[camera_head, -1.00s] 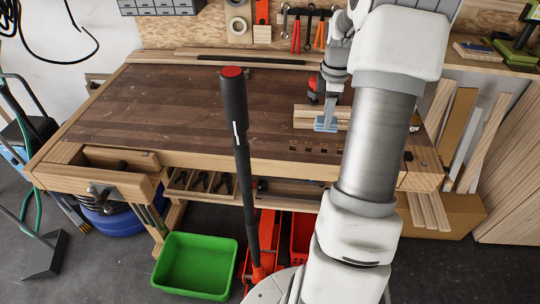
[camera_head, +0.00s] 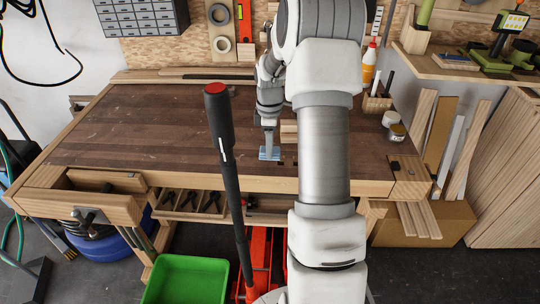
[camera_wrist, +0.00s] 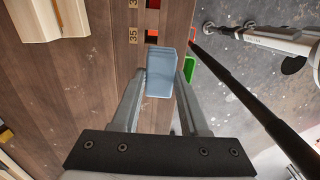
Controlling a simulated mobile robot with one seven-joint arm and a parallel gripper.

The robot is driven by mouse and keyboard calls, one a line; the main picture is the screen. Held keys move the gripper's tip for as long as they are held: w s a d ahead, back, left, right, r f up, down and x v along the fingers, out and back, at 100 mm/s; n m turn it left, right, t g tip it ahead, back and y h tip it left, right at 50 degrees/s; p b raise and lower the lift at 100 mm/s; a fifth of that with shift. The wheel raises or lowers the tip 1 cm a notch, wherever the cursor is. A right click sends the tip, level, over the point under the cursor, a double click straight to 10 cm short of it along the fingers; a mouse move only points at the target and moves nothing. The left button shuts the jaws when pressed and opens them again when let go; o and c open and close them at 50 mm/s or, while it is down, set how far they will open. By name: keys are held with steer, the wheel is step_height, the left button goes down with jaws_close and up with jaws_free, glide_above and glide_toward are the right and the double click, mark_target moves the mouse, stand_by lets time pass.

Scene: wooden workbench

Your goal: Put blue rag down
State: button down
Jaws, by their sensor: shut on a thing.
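The blue rag (camera_head: 269,154) is a small, light blue folded piece. My gripper (camera_head: 269,146) is shut on it near the front part of the wooden workbench (camera_head: 150,125), left of my arm.
A wooden block (camera_head: 289,132) is right of the gripper, partly hidden by my arm. The left and middle bench top is clear. Jars (camera_head: 396,131) stand at the right. A green bin (camera_head: 186,281) is on the floor in front.

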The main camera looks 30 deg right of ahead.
steer(key=shift+f, duration=1.9)
steer(key=shift+f, duration=0.1)
steer(key=shift+f, duration=0.15)
steer(key=shift+c, duration=2.1)
jaws_free()
step_height(320, 180, up, 12)
steer(key=shift+r+p, duration=0.25)
steer(key=shift+p, duration=0.2)
